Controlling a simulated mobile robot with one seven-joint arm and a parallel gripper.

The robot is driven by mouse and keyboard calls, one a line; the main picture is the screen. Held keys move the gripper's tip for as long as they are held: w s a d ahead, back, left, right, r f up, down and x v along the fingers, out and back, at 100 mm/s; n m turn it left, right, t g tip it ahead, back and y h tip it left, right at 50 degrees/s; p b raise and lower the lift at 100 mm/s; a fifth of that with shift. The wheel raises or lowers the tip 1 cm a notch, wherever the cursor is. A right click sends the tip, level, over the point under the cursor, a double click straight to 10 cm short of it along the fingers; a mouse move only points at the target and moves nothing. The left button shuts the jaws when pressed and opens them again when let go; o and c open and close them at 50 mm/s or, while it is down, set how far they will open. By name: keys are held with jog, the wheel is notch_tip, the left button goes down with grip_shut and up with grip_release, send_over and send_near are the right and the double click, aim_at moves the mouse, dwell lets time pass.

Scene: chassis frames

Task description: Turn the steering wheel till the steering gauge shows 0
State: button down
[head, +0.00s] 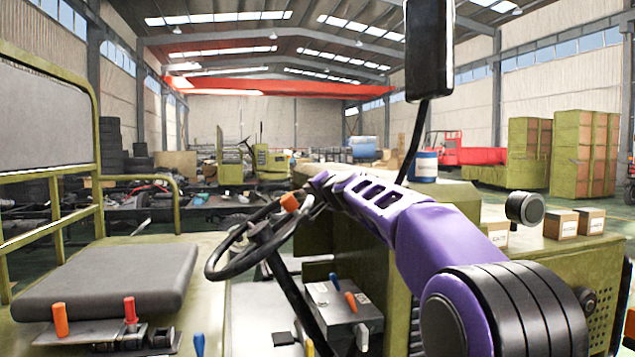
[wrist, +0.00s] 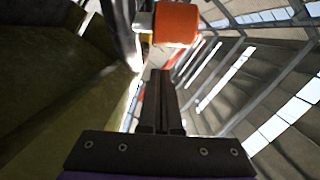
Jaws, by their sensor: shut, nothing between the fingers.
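The black steering wheel (head: 262,236) stands tilted on its dark column, left of my arm in the head view. An orange knob (head: 290,202) sits on its upper right rim; it also shows in the wrist view (wrist: 176,23), on a pale mount. My gripper (head: 308,193) is close to the right of the knob, partly hidden by the purple arm. In the wrist view the two dark fingers (wrist: 160,78) are together, with nothing between them. Their tips point toward the knob, just below it in the picture; I cannot tell whether they touch it. I cannot make out the steering gauge in either view.
A grey seat (head: 115,280) is at left, with orange (head: 60,319) and red (head: 130,310) levers before it. A grey control box (head: 342,310) stands below the wheel. A green housing (head: 590,262) with cartons (head: 561,223) is at right. A dark mirror post (head: 414,140) rises beyond my arm.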

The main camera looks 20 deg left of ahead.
jog(key=shift+s+a+f+b, duration=0.3)
jog(key=shift+s+f, duration=0.1)
jog(key=shift+s, duration=0.35)
jog(key=shift+s+a+f+b, duration=0.15)
jog(key=shift+s+a+f, duration=0.15)
jog(key=shift+s, duration=0.4)
jog(key=shift+f, duration=0.2)
jog(key=shift+s+f+t+b, duration=0.15)
jog(key=shift+s+t+b, duration=0.15)
jog(key=shift+t+b, duration=0.15)
jog(key=shift+s+m+t+h, duration=0.1)
jog(key=shift+m+t+h, duration=0.15)
jog(key=shift+m+h, duration=0.15)
jog(key=shift+s+f+b, duration=0.1)
jog(key=shift+s+b, duration=0.1)
jog(key=shift+b, duration=0.2)
